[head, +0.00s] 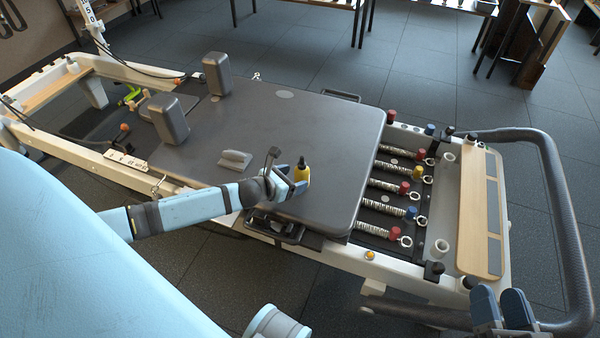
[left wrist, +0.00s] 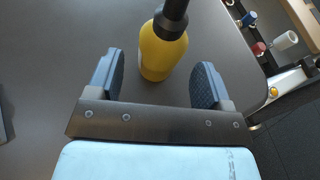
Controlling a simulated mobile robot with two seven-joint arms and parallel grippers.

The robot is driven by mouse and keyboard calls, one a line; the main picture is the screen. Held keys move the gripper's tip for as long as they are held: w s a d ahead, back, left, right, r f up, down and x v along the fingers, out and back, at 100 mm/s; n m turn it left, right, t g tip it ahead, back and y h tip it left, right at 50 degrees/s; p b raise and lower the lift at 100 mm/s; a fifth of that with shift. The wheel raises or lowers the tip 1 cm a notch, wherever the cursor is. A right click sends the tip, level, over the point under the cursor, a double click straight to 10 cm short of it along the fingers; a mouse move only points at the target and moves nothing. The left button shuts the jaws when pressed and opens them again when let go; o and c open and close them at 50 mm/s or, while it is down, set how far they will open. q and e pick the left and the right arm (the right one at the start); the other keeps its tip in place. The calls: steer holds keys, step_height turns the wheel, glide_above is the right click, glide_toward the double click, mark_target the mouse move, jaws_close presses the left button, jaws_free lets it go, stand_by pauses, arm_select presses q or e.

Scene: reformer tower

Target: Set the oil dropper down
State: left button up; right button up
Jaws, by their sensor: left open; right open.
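The oil dropper, a yellow bottle with a dark top (head: 302,173), stands upright on the dark carriage pad (head: 300,125) of the reformer, near its front right part. It also shows in the left wrist view (left wrist: 163,52). My left gripper (head: 287,182) is open at the dropper. In the left wrist view its fingers (left wrist: 161,66) are spread on either side of the bottle's near side, with gaps showing on both sides. My right gripper (head: 502,297) is open and empty at the lower right, beyond the frame's front rail.
A small grey block (head: 235,160) lies on the pad left of the dropper. Two shoulder rests (head: 217,73) stand at the pad's left end. Springs (head: 388,187) with coloured knobs and a wooden footplate (head: 480,210) are to the right. A curved bar (head: 560,200) closes the right end.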

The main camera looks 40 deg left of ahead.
arm_select(q)
steer(key=p+v, duration=0.2)
steer(key=v, duration=0.6)
steer(key=shift+s+r, duration=0.1)
steer(key=shift+s, duration=0.05)
arm_select(e)
steer(key=r, duration=0.1)
steer(key=r+t, duration=0.1)
steer(key=r, duration=0.1)
steer(key=shift+s+d+r, duration=0.1)
steer(key=shift+d+r, duration=0.1)
steer(key=shift+r, duration=0.1)
